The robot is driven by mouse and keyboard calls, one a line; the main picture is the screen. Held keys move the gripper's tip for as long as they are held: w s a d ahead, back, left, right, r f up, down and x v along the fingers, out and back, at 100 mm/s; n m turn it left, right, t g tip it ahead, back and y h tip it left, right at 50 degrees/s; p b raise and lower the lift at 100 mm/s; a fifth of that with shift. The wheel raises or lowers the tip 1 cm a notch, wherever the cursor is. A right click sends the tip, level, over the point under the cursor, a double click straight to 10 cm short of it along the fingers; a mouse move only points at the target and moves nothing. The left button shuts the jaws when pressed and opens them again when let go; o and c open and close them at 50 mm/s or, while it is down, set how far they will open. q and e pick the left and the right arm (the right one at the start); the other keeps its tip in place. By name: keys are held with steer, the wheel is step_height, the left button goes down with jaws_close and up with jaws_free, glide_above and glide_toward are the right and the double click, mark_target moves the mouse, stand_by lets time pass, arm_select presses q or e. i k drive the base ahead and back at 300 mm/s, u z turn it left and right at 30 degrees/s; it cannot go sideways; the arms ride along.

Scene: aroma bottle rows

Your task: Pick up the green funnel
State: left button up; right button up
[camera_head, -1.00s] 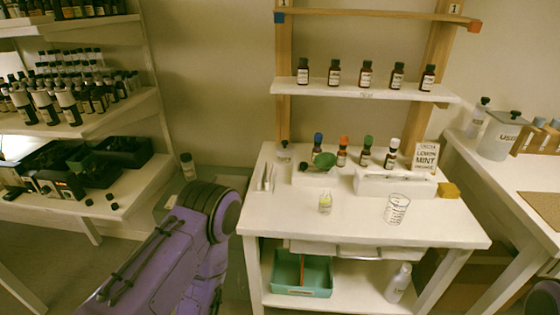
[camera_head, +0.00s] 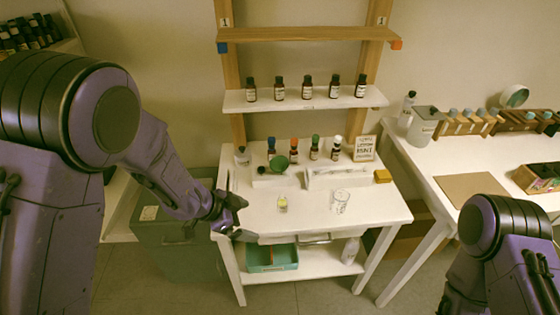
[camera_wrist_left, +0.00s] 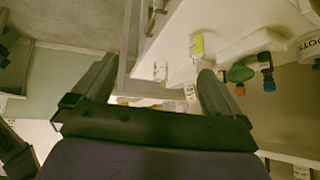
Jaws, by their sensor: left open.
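The green funnel (camera_head: 280,161) sits on a low white stand (camera_head: 272,181) at the back left of the white table, in front of a row of capped bottles. It also shows in the left wrist view (camera_wrist_left: 240,73), right of my fingers. My left gripper (camera_head: 239,220) is at the table's front left edge, open and empty, to the left of and nearer than the funnel. In the left wrist view its two fingers are spread apart (camera_wrist_left: 150,90). My right arm shows at the lower right of the head view, but its gripper is out of the picture.
A small yellow-labelled vial (camera_head: 282,204) and a clear beaker (camera_head: 341,202) stand on the table. A long white holder (camera_head: 337,179) and a yellow block (camera_head: 383,176) are at its back right. Bottles line the shelf (camera_head: 305,100) above. The front middle tabletop is clear.

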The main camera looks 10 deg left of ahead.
mark_target(279, 163)
steer(key=i, duration=0.95)
